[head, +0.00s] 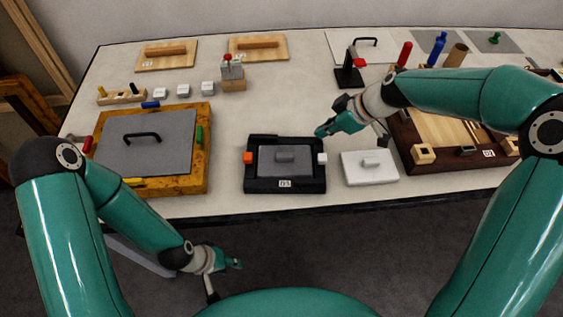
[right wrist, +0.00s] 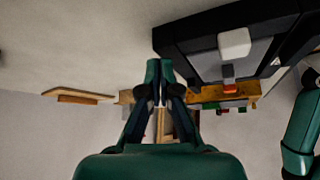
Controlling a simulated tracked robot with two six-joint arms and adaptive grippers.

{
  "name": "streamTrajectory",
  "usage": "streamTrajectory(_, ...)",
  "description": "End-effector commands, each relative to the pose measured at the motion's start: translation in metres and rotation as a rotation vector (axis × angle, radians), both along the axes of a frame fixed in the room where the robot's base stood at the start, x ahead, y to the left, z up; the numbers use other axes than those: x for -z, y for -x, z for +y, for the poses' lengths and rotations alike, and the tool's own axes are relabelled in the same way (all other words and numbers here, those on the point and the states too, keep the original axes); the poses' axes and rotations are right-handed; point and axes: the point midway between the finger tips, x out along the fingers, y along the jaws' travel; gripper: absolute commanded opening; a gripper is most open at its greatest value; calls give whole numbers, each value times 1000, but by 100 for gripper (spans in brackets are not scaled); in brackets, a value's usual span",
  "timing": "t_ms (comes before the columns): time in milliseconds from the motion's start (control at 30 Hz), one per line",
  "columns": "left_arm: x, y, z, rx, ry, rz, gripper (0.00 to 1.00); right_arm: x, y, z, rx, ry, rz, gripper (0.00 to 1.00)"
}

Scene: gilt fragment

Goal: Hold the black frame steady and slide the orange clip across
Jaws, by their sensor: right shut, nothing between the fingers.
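The black frame (head: 285,187) lies flat near the table's front edge, around a grey panel (head: 268,168) with a grey handle. The orange clip (head: 248,158) sits on the frame's left side and a white clip (head: 322,158) on its right side. My right gripper (head: 321,131) is shut and empty, just beyond the frame's back right corner. In the right wrist view its fingertips (right wrist: 160,64) meet, apart from the frame (right wrist: 190,48) and white clip (right wrist: 234,42). My left gripper (head: 237,264) hangs low in front of the table, away from the frame; its opening is unclear.
A white lidded plate (head: 370,178) lies close right of the frame. A burl-wood frame (head: 190,187) with a grey panel stands to the left, a dark wooden tray (head: 455,163) to the right. Bare table lies behind the black frame.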

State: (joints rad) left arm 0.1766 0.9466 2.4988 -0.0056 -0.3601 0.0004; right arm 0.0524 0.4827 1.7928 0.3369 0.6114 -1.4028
Motion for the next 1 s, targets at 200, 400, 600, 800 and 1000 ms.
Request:
streamTrajectory(200,6,0,0,0,0,0,40,5,0,0,-1,0,0,0)
streamTrajectory(400,10,0,0,0,0,0,40,9,0,0,-1,0,0,0)
streamTrajectory(600,11,0,0,0,0,0,40,9,0,1,-1,0,0,0)
streamTrajectory(800,11,0,0,0,0,0,40,10,0,1,-1,0,0,0)
streamTrajectory(1000,11,0,0,0,0,0,40,10,0,1,-2,0,1,0)
